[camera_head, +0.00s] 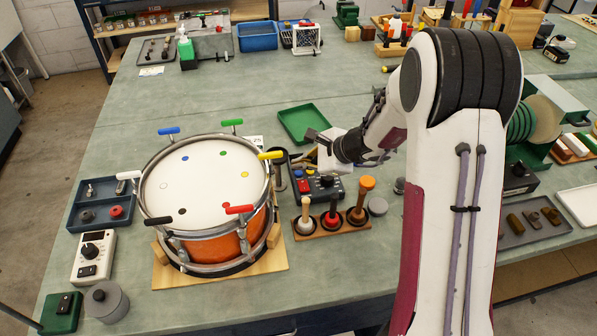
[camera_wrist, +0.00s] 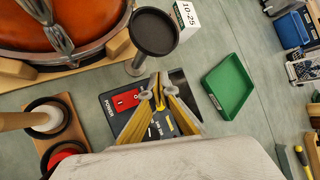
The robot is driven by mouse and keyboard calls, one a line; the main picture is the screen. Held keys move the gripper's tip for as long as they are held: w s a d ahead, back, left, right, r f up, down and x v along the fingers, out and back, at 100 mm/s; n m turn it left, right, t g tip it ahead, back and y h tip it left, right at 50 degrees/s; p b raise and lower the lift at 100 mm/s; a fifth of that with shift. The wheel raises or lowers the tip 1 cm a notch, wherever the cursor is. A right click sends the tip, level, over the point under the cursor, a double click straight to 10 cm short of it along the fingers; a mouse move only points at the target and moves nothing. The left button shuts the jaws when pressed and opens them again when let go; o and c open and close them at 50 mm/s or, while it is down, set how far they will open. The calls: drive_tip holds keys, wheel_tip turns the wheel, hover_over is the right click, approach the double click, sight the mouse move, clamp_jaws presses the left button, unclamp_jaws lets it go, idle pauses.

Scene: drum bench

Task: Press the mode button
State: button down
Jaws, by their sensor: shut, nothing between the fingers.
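A dark control box (camera_head: 326,188) with a red switch, several small buttons and a black knob sits right of the drum. In the wrist view the box (camera_wrist: 113,101) shows its red switch (camera_wrist: 126,100) marked POWER, and small light keys with a yellow one (camera_wrist: 166,127) between my fingers. The key lettering is too small to read, so I cannot tell which is the mode button. My gripper (camera_head: 308,156) is shut and empty above the box. In the wrist view its fingertips (camera_wrist: 154,91) hide part of the panel; I cannot tell whether they touch it.
The orange drum (camera_head: 205,190) with coloured tuning keys stands left of the box. A round black pad on a stand (camera_wrist: 155,32) is close beside my fingers. A wooden rack of upright mallets (camera_head: 331,224) stands in front. A green tray (camera_head: 303,122) lies behind.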

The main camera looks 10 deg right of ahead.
sight(300, 174)
drive_tip(key=shift+r, duration=2.9)
drive_tip(key=s+a+r+n+g+h, duration=0.1)
drive_tip(key=s+a+r+n, duration=0.3)
drive_tip(key=s+r+n, duration=0.85)
drive_tip(key=s+d+n+h, duration=0.2)
drive_tip(key=s+d+n, duration=0.1)
drive_tip(key=s, duration=0.9)
drive_tip(key=s+d+r+n+h, duration=0.1)
drive_tip(key=s+d+n+h, duration=0.2)
drive_tip(key=s, duration=0.9)
drive_tip(key=shift+d, duration=0.75)
